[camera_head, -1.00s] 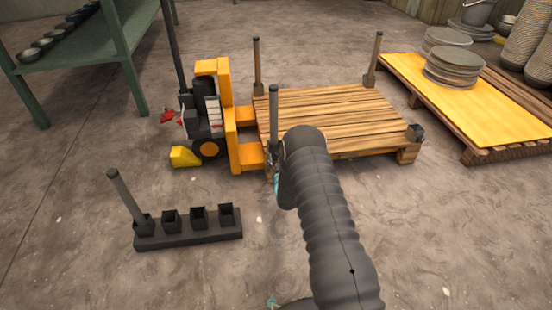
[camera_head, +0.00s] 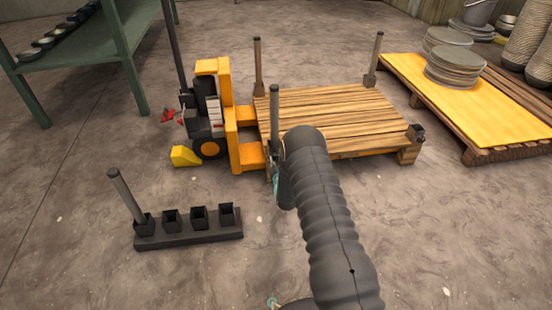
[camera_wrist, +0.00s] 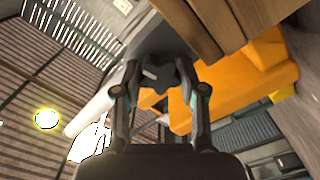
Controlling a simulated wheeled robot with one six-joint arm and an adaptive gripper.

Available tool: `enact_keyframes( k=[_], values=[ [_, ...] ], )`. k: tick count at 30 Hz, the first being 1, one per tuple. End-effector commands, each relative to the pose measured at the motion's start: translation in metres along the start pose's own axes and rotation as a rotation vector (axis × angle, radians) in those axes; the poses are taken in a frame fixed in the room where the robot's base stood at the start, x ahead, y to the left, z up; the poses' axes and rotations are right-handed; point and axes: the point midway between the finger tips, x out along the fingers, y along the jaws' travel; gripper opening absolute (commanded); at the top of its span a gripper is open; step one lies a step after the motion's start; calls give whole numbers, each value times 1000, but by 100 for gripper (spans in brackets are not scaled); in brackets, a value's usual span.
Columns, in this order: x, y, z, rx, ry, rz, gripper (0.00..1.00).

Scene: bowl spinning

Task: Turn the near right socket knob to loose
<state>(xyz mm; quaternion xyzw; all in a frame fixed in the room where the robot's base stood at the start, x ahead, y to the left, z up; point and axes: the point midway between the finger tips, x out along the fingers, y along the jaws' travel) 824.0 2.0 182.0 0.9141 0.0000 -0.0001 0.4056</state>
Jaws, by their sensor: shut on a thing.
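A wooden pallet (camera_head: 335,115) stands on the floor with posts in three corner sockets. The socket at its right near corner (camera_head: 416,133) holds no post. A post (camera_head: 274,115) stands at the near left corner, where my arm reaches. In the wrist view a dark star-shaped knob (camera_wrist: 160,73) sits between the fingers of my gripper (camera_wrist: 160,90), below the pallet boards (camera_wrist: 205,25). My gripper is shut on this knob. In the head view my arm hides most of the gripper and the knob. Whether the knob is tight or loose cannot be told.
A yellow pallet truck (camera_head: 215,115) has its forks under the pallet's left side. A dark holder (camera_head: 190,236) with a leaning post (camera_head: 125,195) stands on the floor at the left. A second pallet (camera_head: 490,110) with stacked plates is at the right.

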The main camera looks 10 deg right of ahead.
Motion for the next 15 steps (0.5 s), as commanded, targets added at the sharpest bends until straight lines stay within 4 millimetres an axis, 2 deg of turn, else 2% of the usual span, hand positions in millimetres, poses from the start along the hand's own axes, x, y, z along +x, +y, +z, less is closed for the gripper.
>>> enact_keyframes(
  k=[15],
  values=[
    [0, -1, -1, -62, 2, -1, 6]
  ],
)
